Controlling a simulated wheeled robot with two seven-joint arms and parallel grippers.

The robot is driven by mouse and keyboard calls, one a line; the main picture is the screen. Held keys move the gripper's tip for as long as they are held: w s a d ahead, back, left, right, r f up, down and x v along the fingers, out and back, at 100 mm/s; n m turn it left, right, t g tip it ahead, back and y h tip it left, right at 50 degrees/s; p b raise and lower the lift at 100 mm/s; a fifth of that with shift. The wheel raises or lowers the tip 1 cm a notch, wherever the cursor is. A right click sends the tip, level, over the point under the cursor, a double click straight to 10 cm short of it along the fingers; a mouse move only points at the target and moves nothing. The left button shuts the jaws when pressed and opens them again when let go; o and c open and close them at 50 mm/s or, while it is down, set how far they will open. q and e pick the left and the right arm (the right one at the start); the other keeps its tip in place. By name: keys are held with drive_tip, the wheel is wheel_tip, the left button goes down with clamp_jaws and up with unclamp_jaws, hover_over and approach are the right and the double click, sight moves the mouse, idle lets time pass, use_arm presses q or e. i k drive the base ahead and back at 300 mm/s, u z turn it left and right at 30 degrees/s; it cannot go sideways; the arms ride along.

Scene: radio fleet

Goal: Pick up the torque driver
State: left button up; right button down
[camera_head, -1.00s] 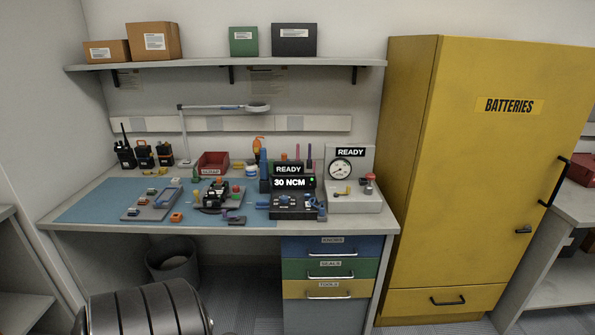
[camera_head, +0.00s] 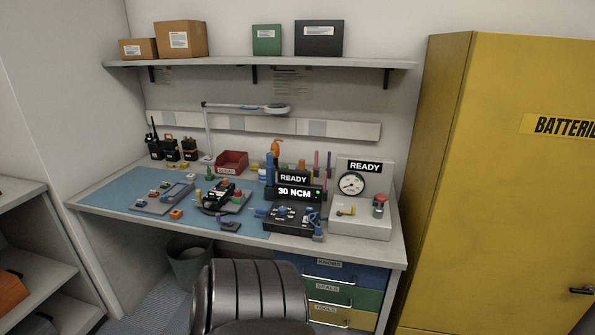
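A black unit (camera_head: 290,214) with a lit "30 NCM" and "READY" display stands at the front right of the workbench. An upright blue tool-like shape (camera_head: 269,172) stands at its back left. More blue parts (camera_head: 317,222) are at its right front. Which of these is the torque driver is too small to tell. Neither of my grippers is in view.
A black ribbed chair (camera_head: 255,293) stands before the workbench (camera_head: 120,214). A gauge box (camera_head: 362,215) is right of the black unit. A red bin (camera_head: 232,163) and radios (camera_head: 170,150) stand at the back. A yellow battery cabinet (camera_head: 500,180) is at right.

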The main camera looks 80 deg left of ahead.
sight(270, 167)
drive_tip(key=u, duration=0.2)
drive_tip(key=i, duration=0.8)
drive_tip(key=u, duration=1.35)
drive_tip(key=i, duration=0.65)
drive_tip(key=u, duration=0.65)
